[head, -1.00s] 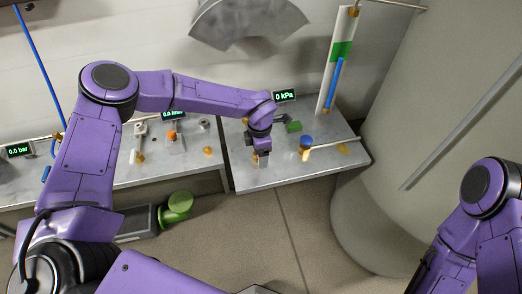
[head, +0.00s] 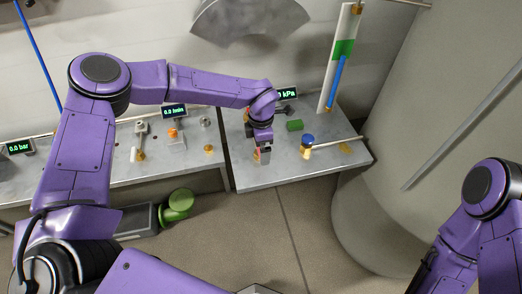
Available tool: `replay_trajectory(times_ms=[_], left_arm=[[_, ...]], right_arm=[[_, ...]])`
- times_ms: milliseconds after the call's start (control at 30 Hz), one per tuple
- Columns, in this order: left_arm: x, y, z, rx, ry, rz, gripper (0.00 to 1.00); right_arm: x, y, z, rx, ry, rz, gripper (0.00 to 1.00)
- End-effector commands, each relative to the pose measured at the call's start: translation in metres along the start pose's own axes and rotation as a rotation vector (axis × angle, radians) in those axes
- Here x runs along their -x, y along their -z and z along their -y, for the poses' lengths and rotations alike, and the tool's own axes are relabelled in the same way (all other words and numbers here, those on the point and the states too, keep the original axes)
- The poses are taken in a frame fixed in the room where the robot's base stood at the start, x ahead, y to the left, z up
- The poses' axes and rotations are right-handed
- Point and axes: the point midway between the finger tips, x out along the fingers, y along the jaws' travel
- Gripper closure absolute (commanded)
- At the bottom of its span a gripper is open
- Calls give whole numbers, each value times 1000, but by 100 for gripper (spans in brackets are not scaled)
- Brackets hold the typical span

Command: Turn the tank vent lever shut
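My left gripper (head: 263,154) points down over the front left part of the right-hand bench (head: 285,173). A small brass-coloured bit shows at its fingertips; whether the fingers are open or shut on it is too small to tell. A small green block or handle (head: 295,125) lies to the right of the gripper, apart from it. A blue knob on a brass fitting (head: 307,142) stands further right, with a pipe running right. I cannot tell which of these fittings is the tank vent lever; it may be hidden by my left gripper. My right gripper is not in view.
A large pale tank (head: 408,130) stands at the right. A gauge board (head: 342,58) with a green band and blue bar rises behind the bench. A partly covered kPa display (head: 288,94) is behind my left wrist. The left bench (head: 110,175) carries several small fittings.

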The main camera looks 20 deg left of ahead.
Motion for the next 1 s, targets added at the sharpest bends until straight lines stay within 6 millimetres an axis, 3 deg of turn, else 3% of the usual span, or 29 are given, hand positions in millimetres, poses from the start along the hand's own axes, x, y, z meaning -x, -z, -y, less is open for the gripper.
replay_trajectory(times_ms=[200,400,1000], left_arm=[[50,0,-1,1,-4,3,0],[76,0,-1,0,-2,1,0],[79,0,0,0,-1,0,0]], right_arm=[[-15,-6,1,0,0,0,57],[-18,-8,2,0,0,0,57],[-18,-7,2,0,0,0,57]])
